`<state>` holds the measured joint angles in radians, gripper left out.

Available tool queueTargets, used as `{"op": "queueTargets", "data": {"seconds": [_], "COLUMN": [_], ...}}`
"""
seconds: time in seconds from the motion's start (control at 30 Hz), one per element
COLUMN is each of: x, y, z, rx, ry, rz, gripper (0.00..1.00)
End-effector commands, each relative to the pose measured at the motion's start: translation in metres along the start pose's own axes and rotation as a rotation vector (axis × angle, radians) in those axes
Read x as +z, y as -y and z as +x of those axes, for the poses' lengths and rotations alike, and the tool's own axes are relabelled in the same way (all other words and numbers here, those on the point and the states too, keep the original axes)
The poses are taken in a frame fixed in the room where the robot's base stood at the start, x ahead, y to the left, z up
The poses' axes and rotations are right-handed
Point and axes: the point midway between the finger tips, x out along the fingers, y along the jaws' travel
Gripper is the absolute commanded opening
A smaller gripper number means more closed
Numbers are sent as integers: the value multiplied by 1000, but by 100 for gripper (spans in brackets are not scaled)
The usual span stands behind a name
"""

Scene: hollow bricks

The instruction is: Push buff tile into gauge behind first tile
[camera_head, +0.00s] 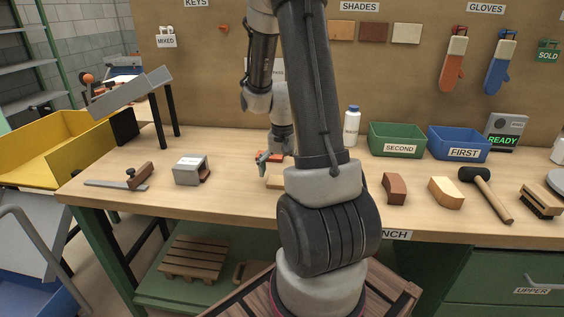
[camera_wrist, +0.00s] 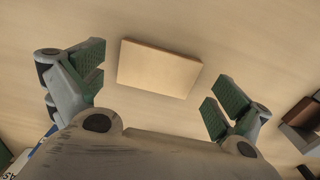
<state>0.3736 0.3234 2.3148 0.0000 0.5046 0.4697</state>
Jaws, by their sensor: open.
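The buff tile (camera_wrist: 158,68) lies flat on the bench in the wrist view, just beyond and between my fingertips, apart from both. In the head view only a sliver of it (camera_head: 274,182) shows, the rest hidden by my arm. My gripper (camera_wrist: 150,88) is open and empty; in the head view it is low over the bench (camera_head: 267,158), partly hidden. A grey box-like gauge (camera_head: 187,169) stands to the left with a red-brown tile (camera_head: 205,173) at its right end. The gauge's edge (camera_wrist: 298,138) and that tile (camera_wrist: 301,110) also show at the wrist view's right.
A sliding measuring tool (camera_head: 120,181) lies left of the gauge. A white bottle (camera_head: 352,126), green bin (camera_head: 397,142) and blue bin (camera_head: 460,146) stand behind. Bench between gauge and gripper is clear.

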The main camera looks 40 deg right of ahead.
Motion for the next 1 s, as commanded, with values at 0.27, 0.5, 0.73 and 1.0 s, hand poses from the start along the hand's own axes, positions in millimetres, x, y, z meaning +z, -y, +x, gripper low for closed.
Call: {"op": "queueTargets", "data": {"seconds": [0.27,0.5,0.73,1.0], "x": [0,0,0,1], "y": [0,0,0,0], "z": [22,22,22,24], "rx": [0,-1,0,0], "ry": [-1,-1,-1,2], "rz": [-1,-1,-1,0], "gripper": [100,98,57,57]}}
